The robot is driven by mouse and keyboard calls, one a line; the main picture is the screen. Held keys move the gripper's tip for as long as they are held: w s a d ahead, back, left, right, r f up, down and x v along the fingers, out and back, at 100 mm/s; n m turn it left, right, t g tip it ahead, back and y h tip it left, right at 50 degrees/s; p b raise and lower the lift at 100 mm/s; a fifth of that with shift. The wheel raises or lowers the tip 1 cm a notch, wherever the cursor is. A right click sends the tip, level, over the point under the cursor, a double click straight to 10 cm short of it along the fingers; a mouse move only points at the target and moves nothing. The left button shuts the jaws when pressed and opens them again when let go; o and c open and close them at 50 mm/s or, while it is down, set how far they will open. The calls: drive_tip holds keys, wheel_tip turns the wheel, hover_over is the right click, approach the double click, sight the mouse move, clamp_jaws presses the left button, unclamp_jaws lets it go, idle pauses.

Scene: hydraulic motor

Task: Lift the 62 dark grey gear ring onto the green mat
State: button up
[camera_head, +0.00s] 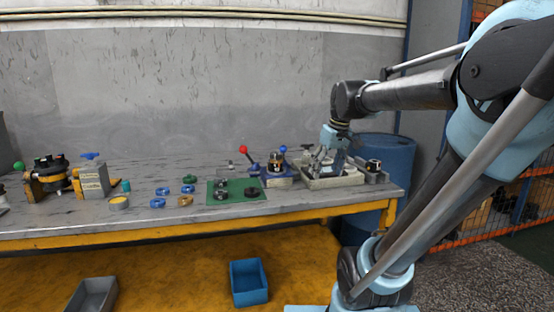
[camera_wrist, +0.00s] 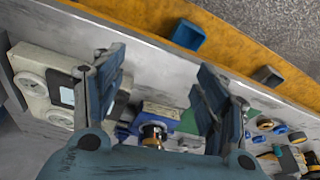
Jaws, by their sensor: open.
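The green mat (camera_head: 236,196) lies on the bench left of my gripper. On it are a dark grey ring-like part (camera_head: 251,192) and a small stack of dark and metallic parts (camera_head: 221,191). I cannot tell which part is the 62 gear ring. A strip of the mat shows in the wrist view (camera_wrist: 188,122), partly hidden behind one finger. My gripper (camera_head: 320,166) is above the pale tray at the bench's right end. In the wrist view my gripper (camera_wrist: 160,90) is open, its fingers wide apart with nothing between them.
A blue fixture (camera_head: 277,181) with red and blue knobbed levers stands between mat and tray. Several blue rings and a bronze ring (camera_head: 185,200) lie left of the mat.

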sight(276, 156)
drive_tip(key=w+a+r+n+y, duration=0.1)
drive_tip(key=w+a+r+n, duration=0.1)
drive_tip(key=w+a+r, duration=0.4)
drive_tip(key=w+a+r+n, duration=0.2)
drive_tip(key=w+r, duration=0.1)
drive_tip(key=w, duration=0.5)
drive_tip(key=w+a+r+n+y, duration=0.1)
drive_tip(key=w+a+r+n, duration=0.1)
drive_tip(key=w+a+r, duration=0.4)
drive_tip(key=x, duration=0.5)
drive_tip(key=d+x, duration=0.1)
drive_tip(key=x, duration=0.5)
drive_tip(key=d+x, duration=0.1)
drive_tip(key=x, duration=0.5)
drive_tip(key=shift+w+f, duration=0.3)
drive_tip(key=shift+w, duration=0.1)
drive_tip(key=c, duration=1.4)
